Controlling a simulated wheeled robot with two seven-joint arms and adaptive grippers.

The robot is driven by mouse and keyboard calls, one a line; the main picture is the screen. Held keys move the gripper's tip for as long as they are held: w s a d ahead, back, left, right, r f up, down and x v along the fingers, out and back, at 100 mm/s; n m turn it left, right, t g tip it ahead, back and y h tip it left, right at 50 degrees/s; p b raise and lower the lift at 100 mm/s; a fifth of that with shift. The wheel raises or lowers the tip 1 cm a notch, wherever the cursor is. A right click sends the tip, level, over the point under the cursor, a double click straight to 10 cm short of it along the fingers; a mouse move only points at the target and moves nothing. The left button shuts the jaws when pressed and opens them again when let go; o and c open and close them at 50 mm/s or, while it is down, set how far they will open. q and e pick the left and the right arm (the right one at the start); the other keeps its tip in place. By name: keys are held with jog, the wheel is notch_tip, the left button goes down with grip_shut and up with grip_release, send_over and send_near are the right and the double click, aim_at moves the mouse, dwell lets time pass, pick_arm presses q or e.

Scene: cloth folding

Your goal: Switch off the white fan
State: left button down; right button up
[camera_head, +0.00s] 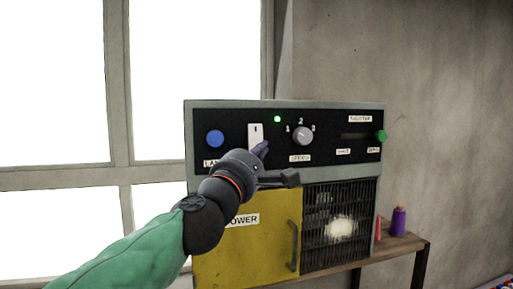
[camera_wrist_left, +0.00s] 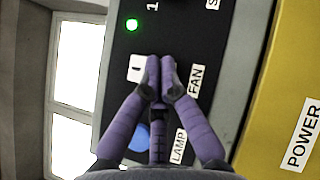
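The white fan switch (camera_head: 255,134) is an upright rocker on the black control panel, between the blue lamp button and the speed dial. My left gripper (camera_head: 262,149) is at its lower right, with its purple fingers pointing at the panel. In the left wrist view the fingertips (camera_wrist_left: 161,68) are together and empty, right beside the white switch (camera_wrist_left: 134,67) and over the panel by the FAN label (camera_wrist_left: 196,81). The fingers partly cover the switch there; I cannot tell whether they touch it. A green light (camera_head: 277,119) is lit. My right gripper is not in view.
A blue button (camera_head: 215,138), a speed dial (camera_head: 302,135) and a green-knobbed slider (camera_head: 381,136) share the panel. Below are a yellow POWER door (camera_head: 245,255) and a dark grille (camera_head: 338,250). A purple spool (camera_head: 398,221) stands on the wooden shelf (camera_head: 400,244) at right.

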pick_arm(q)
jog(key=shift+w+a, duration=0.1)
jog(key=shift+w, duration=0.3)
jog(key=shift+w+a, duration=0.2)
jog(key=shift+w, duration=0.15)
dwell(0.8)
jog(key=shift+s, duration=0.15)
jog(key=shift+s+d, duration=0.3)
jog(key=shift+s, duration=0.4)
jog(key=s, duration=0.1)
jog(key=s+d+p, duration=0.1)
jog(key=s, duration=0.2)
jog(key=shift+s+d+r+p, duration=0.25)
jog(key=shift+s+r+p, duration=0.1)
jog(key=shift+r, duration=0.05)
jog(key=shift+w+f, duration=0.1)
dwell(0.4)
